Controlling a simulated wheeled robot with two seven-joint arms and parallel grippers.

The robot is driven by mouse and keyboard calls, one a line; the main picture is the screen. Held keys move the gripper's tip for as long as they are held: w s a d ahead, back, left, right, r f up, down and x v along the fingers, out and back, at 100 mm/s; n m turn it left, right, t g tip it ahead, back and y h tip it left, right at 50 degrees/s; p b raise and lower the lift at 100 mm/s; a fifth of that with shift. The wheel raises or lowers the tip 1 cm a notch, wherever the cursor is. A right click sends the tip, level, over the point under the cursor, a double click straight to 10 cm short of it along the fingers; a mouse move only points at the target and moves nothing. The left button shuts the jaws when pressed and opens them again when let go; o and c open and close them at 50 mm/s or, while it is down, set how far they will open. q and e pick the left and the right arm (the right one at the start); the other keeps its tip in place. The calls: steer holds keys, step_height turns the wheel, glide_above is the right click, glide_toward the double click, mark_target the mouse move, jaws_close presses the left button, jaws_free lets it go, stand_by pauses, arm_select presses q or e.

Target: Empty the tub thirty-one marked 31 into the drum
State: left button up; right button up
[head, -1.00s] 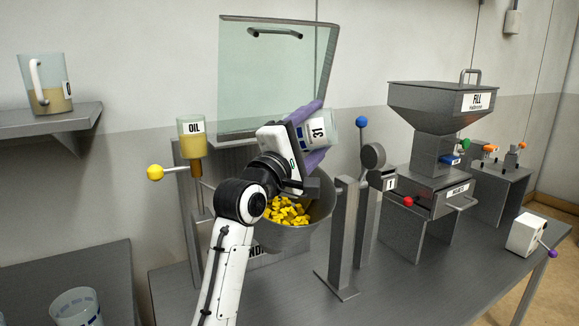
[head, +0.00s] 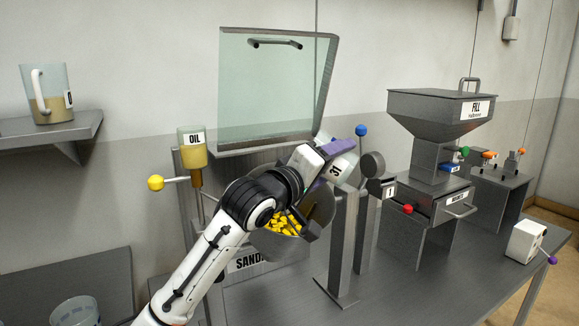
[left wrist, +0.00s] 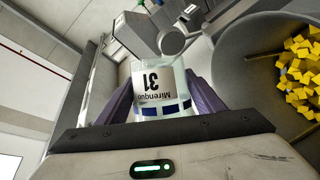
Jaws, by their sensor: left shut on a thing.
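The tub marked 31 (head: 347,172) is a clear tub with a white label, and it also shows in the left wrist view (left wrist: 158,82). My left gripper (head: 338,160) is shut on it, with purple fingers on both sides. It holds the tub tilted over the right rim of the drum (head: 322,212). The drum is a grey open bowl with yellow pieces (head: 283,224) inside; they also show at right in the left wrist view (left wrist: 300,72). I see no yellow pieces in the visible part of the tub. My right gripper is not in view.
A raised glass lid (head: 270,95) stands behind the drum. An oil cup (head: 192,150) with a yellow-knobbed lever is at left. A FILL hopper (head: 440,115) is further right.

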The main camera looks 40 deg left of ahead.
arm_select(q)
step_height(320, 180, down, 3)
steer(key=m, duration=0.2)
steer(key=m+g, duration=0.1)
steer(key=shift+d+r+m+g, duration=0.1)
steer(key=shift+r+m+g, duration=0.1)
steer(key=shift+m+g, duration=0.15)
steer(key=shift+w+d+f+m+g+y, duration=0.3)
steer(key=shift+d+f+m+g+y, duration=0.25)
steer(key=shift+m, duration=0.45)
steer(key=shift+w+d+f+m+g+y, duration=0.35)
steer(key=shift+d+m, duration=0.35)
steer(key=shift+m, duration=0.25)
steer(key=shift+w+d+f+m+g+y, duration=0.25)
steer(key=shift+d+f+m+g+y, duration=0.25)
steer(key=shift+m, duration=0.5)
steer(key=shift+d, duration=0.1)
